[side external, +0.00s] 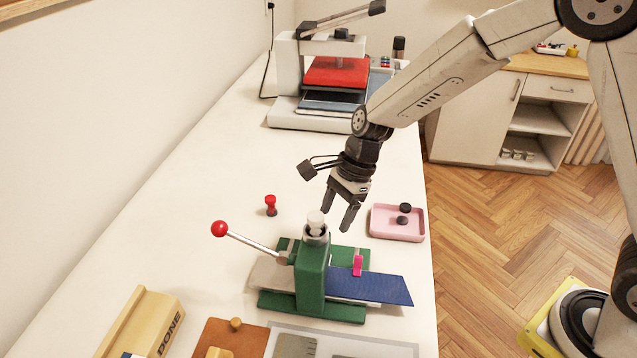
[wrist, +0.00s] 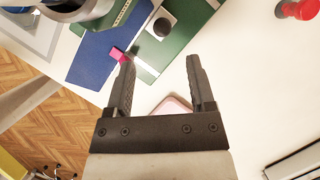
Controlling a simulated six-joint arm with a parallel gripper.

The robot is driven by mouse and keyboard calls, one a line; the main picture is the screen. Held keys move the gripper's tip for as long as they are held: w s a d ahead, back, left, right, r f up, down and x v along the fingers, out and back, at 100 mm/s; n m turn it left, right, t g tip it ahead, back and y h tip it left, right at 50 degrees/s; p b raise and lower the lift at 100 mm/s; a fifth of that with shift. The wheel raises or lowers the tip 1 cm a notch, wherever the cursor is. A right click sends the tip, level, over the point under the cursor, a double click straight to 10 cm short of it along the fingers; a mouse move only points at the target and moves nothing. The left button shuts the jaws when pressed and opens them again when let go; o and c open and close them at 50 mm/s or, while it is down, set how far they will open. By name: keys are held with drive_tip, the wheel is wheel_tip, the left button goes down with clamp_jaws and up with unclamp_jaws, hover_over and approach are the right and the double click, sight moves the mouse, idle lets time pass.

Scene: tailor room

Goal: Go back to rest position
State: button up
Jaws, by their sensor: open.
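My gripper (side external: 341,212) is open and empty, pointing down above the table just behind the green press. In the wrist view the two fingers (wrist: 161,75) are spread with nothing between them. The green press (side external: 312,272) has a red-knobbed lever (side external: 220,229) pointing left and a white cap on top. A dark blue cloth strip (side external: 372,287) lies on its base, with a pink clip (side external: 357,265) at its edge. The pink tray (side external: 398,235) holds dark round-topped pieces to the right of my gripper.
A small red stamp (side external: 270,206) stands left of my gripper. A heat press with a red plate (side external: 336,72) stands at the back. A wooden box marked DONE (side external: 146,322) and a brown board (side external: 230,338) lie in front. Bare table (side external: 190,190) is at the left.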

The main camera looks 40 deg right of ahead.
drive_tip(key=s+d+r+n+t+h, duration=0.1)
drive_tip(key=s+d+n+h, duration=0.3)
drive_tip(key=s+d+n, duration=0.9)
drive_tip(key=d+n+t, duration=0.1)
drive_tip(key=n, duration=0.4)
drive_tip(key=shift+s+d+r+t+h, duration=0.25)
drive_tip(key=shift+s+t+h, duration=0.05)
drive_tip(key=shift+s, duration=0.1)
